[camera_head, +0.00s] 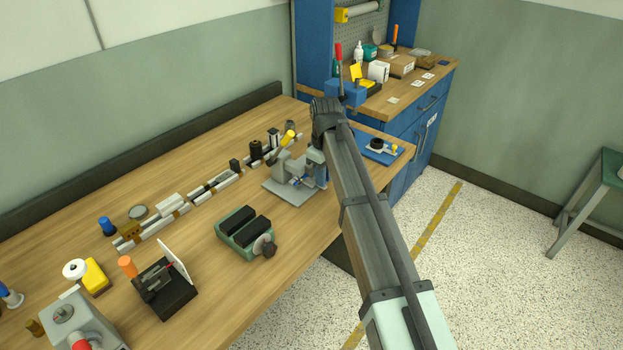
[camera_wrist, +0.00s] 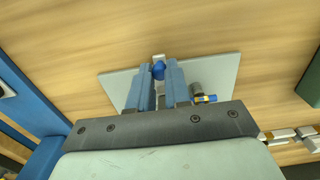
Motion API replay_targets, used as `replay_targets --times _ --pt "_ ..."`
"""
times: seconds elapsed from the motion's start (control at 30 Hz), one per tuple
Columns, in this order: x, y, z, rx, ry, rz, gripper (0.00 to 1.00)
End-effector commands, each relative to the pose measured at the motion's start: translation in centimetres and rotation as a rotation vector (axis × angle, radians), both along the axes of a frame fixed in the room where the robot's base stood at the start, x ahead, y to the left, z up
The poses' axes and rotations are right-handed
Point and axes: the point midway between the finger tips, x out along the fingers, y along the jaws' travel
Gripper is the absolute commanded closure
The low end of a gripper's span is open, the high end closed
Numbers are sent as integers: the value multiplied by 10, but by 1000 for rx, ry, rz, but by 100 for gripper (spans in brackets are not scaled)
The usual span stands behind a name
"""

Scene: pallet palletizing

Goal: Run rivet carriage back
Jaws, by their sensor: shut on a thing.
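A grey device (camera_head: 283,167) stands on a flat grey base plate (camera_head: 287,192) near the front edge of the bench. The plate also shows in the wrist view (camera_wrist: 220,72). My gripper (camera_wrist: 158,72) is over the plate, its two blue fingers shut around a small blue knob (camera_wrist: 158,71) with a pale tip beyond it. A short grey cylinder and a blue-and-yellow piece (camera_wrist: 205,99) sit just right of the fingers. My gripper and wrist hide part of the device. I cannot tell for sure which part is the rivet carriage, or its position along its travel.
A long jointed rail (camera_head: 200,192) with several small fixtures runs behind the device. A green twin-block vise (camera_head: 245,232) stands to its left, a black fixture (camera_head: 165,290) farther left. A blue tray (camera_head: 378,148) lies at the bench's right end. Bare wood lies between the device and vise.

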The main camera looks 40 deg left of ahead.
Motion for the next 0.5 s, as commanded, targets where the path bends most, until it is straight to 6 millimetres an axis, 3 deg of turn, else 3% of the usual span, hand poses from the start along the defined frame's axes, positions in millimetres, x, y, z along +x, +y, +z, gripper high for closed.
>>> replay_targets --times 0.5 --pt "11 0 0 0 -1 0 100"
